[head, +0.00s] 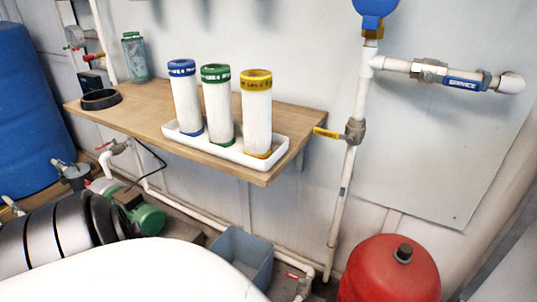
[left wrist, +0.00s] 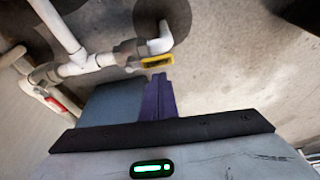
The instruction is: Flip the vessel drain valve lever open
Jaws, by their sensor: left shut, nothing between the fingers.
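In the left wrist view, my left gripper (left wrist: 159,80) is shut and empty, its purple fingers pointing up in the picture. Just beyond the fingertips is a yellow lever (left wrist: 157,61) on a valve at a white elbow pipe (left wrist: 160,42). A small gap shows in the picture, but I cannot tell whether they touch. A red lever (left wrist: 57,103) sits on piping further left. In the head view, a yellow lever (head: 326,133) is on a vertical pipe and a red lever (head: 298,278) is low by the floor. No label shows which lever is the vessel drain. Neither gripper shows in the head view.
A grey-blue bin (head: 240,258) stands on the floor below the wooden shelf (head: 120,115); it also appears beside my fingers in the left wrist view (left wrist: 105,103). A red tank (head: 385,275) stands at the right. White pipes run along the wall. A white tray (head: 185,137) holds three filters.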

